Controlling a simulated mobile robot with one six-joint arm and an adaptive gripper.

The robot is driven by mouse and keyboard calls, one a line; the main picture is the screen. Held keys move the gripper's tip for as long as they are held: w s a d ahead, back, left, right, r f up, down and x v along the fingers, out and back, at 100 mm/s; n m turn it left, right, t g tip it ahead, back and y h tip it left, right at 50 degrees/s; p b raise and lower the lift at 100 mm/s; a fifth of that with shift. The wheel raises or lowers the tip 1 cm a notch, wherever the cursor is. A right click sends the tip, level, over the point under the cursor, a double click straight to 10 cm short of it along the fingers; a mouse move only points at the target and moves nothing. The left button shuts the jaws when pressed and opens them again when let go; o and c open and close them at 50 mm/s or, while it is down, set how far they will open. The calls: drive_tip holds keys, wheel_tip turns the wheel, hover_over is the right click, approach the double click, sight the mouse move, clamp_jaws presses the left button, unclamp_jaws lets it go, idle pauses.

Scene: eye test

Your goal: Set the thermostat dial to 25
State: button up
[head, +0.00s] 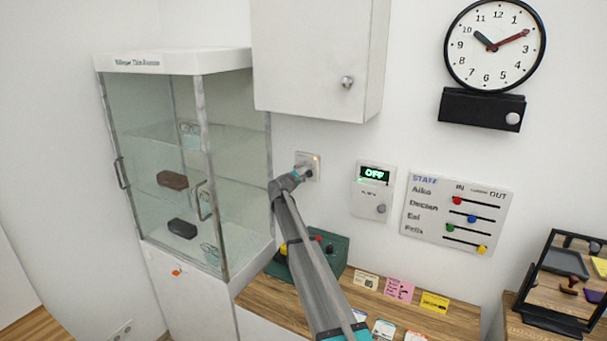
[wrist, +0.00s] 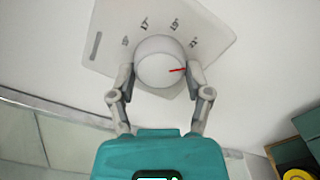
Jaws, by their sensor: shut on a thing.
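In the wrist view the plate (wrist: 222,32) looks tilted. The small numbers are blurred; one looks like 17. My gripper (wrist: 160,72) is shut on the dial, one finger on each side. The right finger covers the scale just beyond the pointer tip, so I cannot read the value there. In the head view my gripper (head: 302,173) hides most of the dial.
A glass cabinet (head: 185,62) stands close on the left, and a white wall cupboard (head: 315,55) hangs above. An OFF display panel (head: 374,190) and a staff board (head: 430,205) are to the right. A green box with knobs (head: 335,255) sits on the counter below.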

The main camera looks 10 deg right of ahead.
drive_tip(key=m, duration=0.6)
drive_tip(key=shift+m, duration=0.3)
drive_tip(key=m, duration=0.5)
drive_tip(key=shift+s+d+r+m, duration=0.1)
drive_tip(key=shift+m, duration=0.2)
drive_tip(key=o, duration=1.2)
drive_tip(key=shift+c, duration=0.2)
drive_tip(key=v, duration=1.2)
